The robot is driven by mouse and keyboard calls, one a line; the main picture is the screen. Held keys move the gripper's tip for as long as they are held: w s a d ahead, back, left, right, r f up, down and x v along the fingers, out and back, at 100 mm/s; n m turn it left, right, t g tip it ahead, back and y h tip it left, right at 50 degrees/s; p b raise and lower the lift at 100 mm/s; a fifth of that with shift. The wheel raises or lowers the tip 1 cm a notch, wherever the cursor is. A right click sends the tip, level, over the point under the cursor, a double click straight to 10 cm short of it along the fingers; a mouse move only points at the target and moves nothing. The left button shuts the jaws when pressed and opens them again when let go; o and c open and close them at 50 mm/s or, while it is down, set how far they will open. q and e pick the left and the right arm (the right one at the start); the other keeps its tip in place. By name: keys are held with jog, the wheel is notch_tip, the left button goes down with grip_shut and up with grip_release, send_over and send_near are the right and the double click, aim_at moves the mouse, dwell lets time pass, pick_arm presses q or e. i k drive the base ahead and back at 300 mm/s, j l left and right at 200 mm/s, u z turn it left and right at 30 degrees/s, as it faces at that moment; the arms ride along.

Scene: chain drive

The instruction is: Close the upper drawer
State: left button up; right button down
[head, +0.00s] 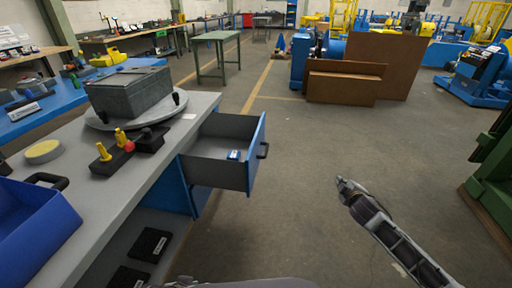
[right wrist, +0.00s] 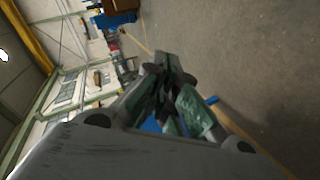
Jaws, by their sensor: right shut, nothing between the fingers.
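The upper drawer (head: 218,172) is pulled out from the right side of the grey-topped workbench (head: 150,170). It has grey walls, a blue front and a dark handle (head: 263,151) on that front. A small blue and white item (head: 234,155) lies inside it. My right gripper (head: 341,181) is shut and empty, over open floor to the right of the drawer front and apart from it. Its fingers also show in the right wrist view (right wrist: 170,72), where I do not make out the drawer. I cannot make out my left gripper.
On the bench are a dark grey box (head: 130,92) on a round plate, yellow and red knobs on a black block (head: 125,150), and a blue bin (head: 35,230). Black boxes (head: 150,244) sit on a lower shelf. Green machinery (head: 492,165) stands at the right. The floor between is clear.

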aim_at(204, 162)
jog(key=i+j, duration=0.15)
jog(key=i, duration=0.35)
jog(key=i+j, duration=0.15)
jog(key=i, duration=0.35)
